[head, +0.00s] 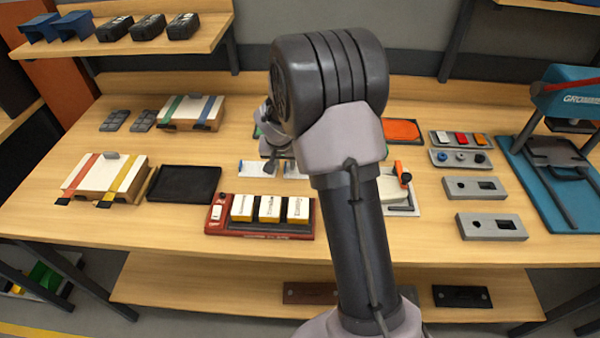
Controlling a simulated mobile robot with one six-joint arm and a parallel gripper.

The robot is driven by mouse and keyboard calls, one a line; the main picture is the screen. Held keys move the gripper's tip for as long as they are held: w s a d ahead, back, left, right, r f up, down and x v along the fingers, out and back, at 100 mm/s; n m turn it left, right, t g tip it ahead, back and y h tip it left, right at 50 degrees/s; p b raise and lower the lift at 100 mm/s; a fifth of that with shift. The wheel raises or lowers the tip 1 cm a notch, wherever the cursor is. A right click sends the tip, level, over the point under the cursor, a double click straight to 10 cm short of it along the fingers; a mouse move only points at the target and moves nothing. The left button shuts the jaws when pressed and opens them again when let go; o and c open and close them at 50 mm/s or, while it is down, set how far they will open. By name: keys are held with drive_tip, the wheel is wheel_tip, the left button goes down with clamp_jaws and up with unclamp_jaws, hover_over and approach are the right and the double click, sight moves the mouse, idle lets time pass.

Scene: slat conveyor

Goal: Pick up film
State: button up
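I cannot tell for sure which thing is the film. Flat white pieces with blue edges (254,168) lie on the table at the middle, behind a red tray (262,229) holding yellow-and-white boxes. My gripper (272,163) shows in part to the left of my arm, above or near these white pieces. Its fingers are small and dark here, and my arm hides part of the area behind it. I cannot tell whether it is open or shut, or whether it touches anything.
A black tray (184,185) and strapped white-topped boxes (104,175) are at left. An orange pad (401,131), switch panels (460,139) and grey plates (491,226) are at right. A blue press (559,180) stands far right. Bare table shows at front left.

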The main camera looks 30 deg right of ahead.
drive_tip(key=shift+r, duration=0.1)
clamp_jaws()
drive_tip(key=shift+r, duration=0.1)
